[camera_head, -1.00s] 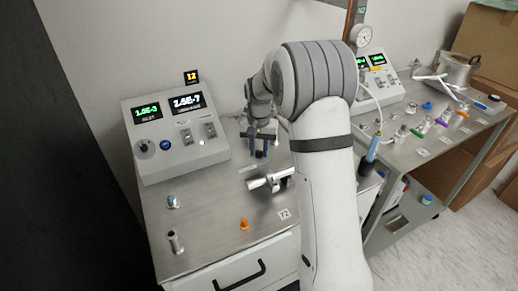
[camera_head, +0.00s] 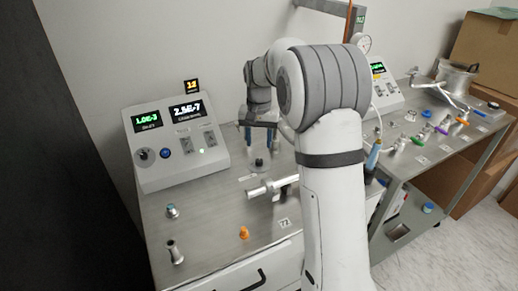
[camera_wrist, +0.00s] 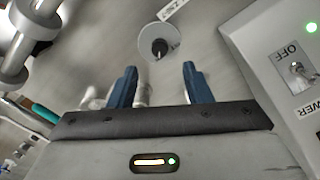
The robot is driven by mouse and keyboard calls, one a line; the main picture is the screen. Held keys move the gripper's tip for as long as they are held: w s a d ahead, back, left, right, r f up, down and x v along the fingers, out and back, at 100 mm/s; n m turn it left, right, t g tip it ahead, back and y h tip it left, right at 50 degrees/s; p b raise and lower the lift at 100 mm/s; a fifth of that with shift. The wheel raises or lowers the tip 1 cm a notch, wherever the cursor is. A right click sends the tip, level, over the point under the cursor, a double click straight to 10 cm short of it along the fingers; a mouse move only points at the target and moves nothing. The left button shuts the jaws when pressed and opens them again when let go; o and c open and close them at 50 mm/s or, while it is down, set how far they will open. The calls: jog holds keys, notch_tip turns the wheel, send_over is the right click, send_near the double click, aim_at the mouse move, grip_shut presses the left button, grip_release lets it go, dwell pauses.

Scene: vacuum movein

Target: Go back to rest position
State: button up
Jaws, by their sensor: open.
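My gripper (camera_head: 262,143) is open and empty above the steel bench top (camera_head: 205,205), its blue fingers pointing down. Below it in the head view stands a small round fitting with a dark knob (camera_head: 259,163). The wrist view shows this round piece (camera_wrist: 159,42) just beyond and between the blue fingertips (camera_wrist: 159,72), apart from them. My arm covers the right part of the bench in the head view.
A control box (camera_head: 178,150) with two displays stands behind left of my gripper. A metal pipe fitting (camera_head: 268,187) lies in front. An orange piece (camera_head: 244,232) and small fittings (camera_head: 172,211) stand nearer. A second bench (camera_head: 440,160) with several parts is at right.

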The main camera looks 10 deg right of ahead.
jog(key=shift+r, duration=0.3)
jog(key=s+r+n+t, duration=0.1)
jog(key=s+r, duration=0.2)
jog(key=s, duration=0.5)
jog(key=s+r+n, duration=0.1)
jog(key=s+r, duration=0.2)
jog(key=s, duration=0.4)
jog(key=s+f+n, duration=0.1)
jog(key=s+f, duration=0.1)
jog(key=s, duration=0.6)
jog(key=s+f+n+t, duration=0.1)
jog(key=s, duration=0.7)
jog(key=shift+s+f+t, duration=0.3)
jog(key=shift+f, duration=0.05)
